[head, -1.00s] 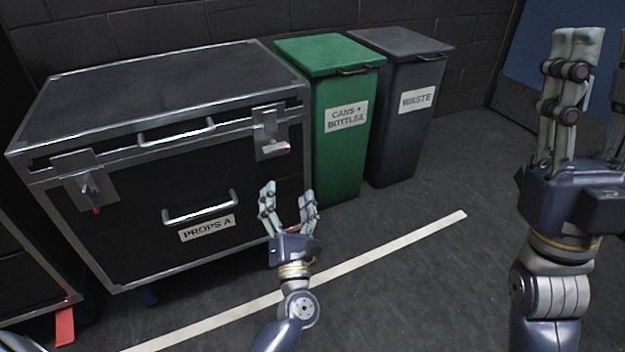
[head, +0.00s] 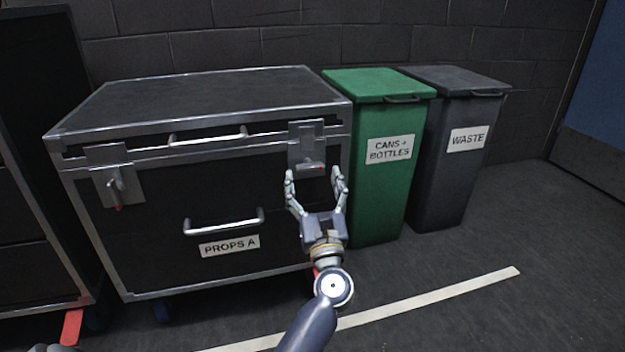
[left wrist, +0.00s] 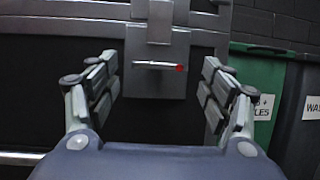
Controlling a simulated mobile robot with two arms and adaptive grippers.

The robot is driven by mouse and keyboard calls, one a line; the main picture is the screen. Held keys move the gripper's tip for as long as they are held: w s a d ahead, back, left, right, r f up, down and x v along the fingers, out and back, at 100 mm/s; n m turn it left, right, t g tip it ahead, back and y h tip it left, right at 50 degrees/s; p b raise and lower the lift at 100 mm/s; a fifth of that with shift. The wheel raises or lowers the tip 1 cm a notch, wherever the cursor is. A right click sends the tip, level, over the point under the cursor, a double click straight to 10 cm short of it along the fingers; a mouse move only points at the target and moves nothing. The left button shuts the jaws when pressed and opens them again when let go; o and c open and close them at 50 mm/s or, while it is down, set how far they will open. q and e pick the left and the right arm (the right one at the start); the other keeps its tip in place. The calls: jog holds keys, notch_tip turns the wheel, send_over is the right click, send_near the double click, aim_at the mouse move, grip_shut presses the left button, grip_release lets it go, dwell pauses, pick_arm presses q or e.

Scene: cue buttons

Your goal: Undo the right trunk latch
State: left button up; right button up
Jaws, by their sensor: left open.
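The black trunk (head: 160,225) with silver edges and a "PROPS A" label stands at the left of centre in the head view. Its right latch (head: 307,148) is a metal plate with a red-tipped lever lying level; it also shows in the left wrist view (left wrist: 157,80), centred between the fingers. The left latch (head: 114,183) has its red-tipped lever pointing down. My left gripper (head: 315,180) is open and empty, just below and in front of the right latch, apart from it as far as I can tell.
A green "CANS + BOTTLES" bin (head: 375,195) stands close to the trunk's right side, with a grey "WASTE" bin (head: 450,180) beside it. Another dark case (head: 25,180) is at the far left. Floor with a white line (head: 440,297) is clear in front.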

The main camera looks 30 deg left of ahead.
aim_at(309, 165)
pick_arm(q)
jog(key=shift+x, duration=1.05)
jog(key=shift+c, duration=0.4)
jog(key=c, duration=1)
